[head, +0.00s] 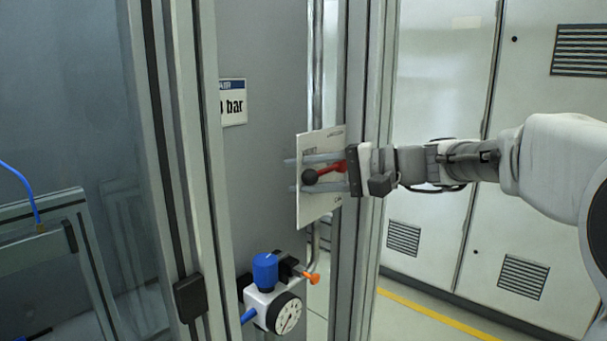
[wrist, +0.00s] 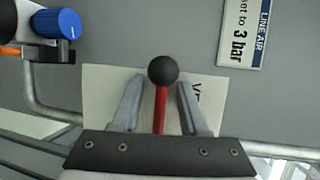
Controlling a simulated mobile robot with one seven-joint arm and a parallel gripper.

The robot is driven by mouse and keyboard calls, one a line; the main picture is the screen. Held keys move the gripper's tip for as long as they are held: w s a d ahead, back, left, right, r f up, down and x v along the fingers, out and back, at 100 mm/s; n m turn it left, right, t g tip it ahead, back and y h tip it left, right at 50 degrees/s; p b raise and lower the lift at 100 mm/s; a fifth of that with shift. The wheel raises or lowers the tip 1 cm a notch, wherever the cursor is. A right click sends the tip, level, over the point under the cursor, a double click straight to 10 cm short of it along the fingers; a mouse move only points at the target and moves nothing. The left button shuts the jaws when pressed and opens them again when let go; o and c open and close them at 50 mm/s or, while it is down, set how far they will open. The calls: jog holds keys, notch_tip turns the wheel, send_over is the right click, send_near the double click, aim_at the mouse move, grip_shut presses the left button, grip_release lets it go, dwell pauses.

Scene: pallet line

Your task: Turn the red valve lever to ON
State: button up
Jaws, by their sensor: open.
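The red valve lever (head: 328,170) with a black ball knob (head: 310,177) stands out in front of a white plate (head: 315,205) on the frame. In the head view the lever points left, nearly level. In the wrist view the red lever (wrist: 161,108) runs up between the two fingers, with its knob (wrist: 163,70) just past the fingertips. My gripper (head: 292,174) is open around the lever, a finger on each side, with gaps showing in the wrist view (wrist: 161,85). The plate's ON marking cannot be read; the fingers and lever hide part of its text.
A pressure regulator with a blue knob (head: 265,270) and a round gauge (head: 285,314) sits below the plate, with an orange part beside it. A sign (head: 233,102) is on the grey panel. Aluminium posts (head: 357,250) stand close to my gripper. Grey cabinets (head: 440,85) are behind.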

grip_shut()
dwell(1.3)
